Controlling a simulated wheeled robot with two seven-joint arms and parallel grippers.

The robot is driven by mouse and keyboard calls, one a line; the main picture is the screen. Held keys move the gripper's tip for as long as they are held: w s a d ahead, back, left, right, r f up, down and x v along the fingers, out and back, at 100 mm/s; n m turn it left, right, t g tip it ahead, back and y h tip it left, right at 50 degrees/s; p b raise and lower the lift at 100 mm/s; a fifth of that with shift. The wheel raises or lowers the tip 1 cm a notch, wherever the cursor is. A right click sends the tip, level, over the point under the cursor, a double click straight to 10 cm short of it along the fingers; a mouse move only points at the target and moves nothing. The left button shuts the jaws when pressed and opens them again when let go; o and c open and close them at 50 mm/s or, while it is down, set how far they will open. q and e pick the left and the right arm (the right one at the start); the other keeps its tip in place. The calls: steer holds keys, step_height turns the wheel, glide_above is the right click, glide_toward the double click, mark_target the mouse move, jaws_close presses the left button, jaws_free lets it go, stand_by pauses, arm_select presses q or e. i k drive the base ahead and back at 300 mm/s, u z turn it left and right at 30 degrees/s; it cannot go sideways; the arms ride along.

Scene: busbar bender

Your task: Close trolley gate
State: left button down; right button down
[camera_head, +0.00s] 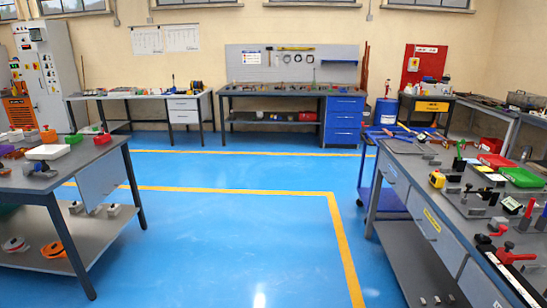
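A blue trolley (388,199) stands right of centre, partly hidden behind the right workbench. Its top tray carries several small items, and its lower shelf shows close to the floor. I cannot make out a gate on it or tell whether one is open or shut. Neither of my grippers is in view.
A workbench (428,217) with tools and trays fills the right side. Another bench (99,177) with a lower shelf stands at left. A blue drawer bench (342,121) and a white-drawer table (182,105) line the back wall. The blue floor between, marked with yellow lines, is clear.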

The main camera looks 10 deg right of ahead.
mark_target(411, 132)
steer(key=z, duration=0.1)
steer(key=i, duration=4)
steer(key=z, duration=0.2)
steer(key=i, duration=1.95)
steer(key=z, duration=0.35)
steer(key=i, duration=2)
steer(key=z, duration=1.1)
steer(key=i, duration=1.25)
steer(key=z, duration=2.3)
steer(key=i, duration=1.25)
steer(key=z, duration=0.55)
